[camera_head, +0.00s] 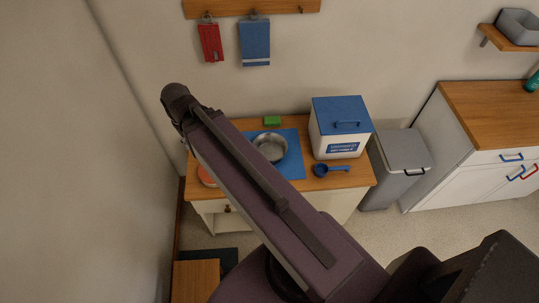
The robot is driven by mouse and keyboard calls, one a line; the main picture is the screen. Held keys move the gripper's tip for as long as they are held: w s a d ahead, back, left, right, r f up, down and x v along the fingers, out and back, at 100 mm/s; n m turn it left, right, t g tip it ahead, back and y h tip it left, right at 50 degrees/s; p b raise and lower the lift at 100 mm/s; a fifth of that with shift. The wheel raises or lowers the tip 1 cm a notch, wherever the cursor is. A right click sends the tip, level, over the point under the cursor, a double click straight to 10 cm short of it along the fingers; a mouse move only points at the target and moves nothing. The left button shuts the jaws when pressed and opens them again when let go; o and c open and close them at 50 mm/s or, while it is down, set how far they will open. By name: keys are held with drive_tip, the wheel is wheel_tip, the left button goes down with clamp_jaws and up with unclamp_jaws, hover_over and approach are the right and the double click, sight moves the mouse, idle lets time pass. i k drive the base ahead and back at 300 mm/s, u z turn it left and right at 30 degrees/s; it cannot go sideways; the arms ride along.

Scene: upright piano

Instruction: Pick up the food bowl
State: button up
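A round silver metal bowl (270,147) sits upright on a blue mat (291,164) on the small wooden-topped cabinet (341,179). Part of the mat is hidden behind my arm. A reddish round dish (206,178) shows at the cabinet's left end, mostly covered by my arm. I cannot tell its full shape. My arm reaches across the picture from lower right to upper left, in front of the cabinet. My gripper itself does not show, so nothing can be told of its fingers.
A white bin with a blue lid (340,112) and a blue scoop (331,170) are right of the mat. A green block (272,121) lies behind the bowl. A grey bin (404,151) and larger cabinet (492,119) stand to the right. A wall rises behind.

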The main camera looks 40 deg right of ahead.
sight(274, 147)
drive_tip(key=k, duration=1.8)
drive_tip(key=z, duration=0.5)
drive_tip(key=i, duration=1)
drive_tip(key=z, duration=0.05)
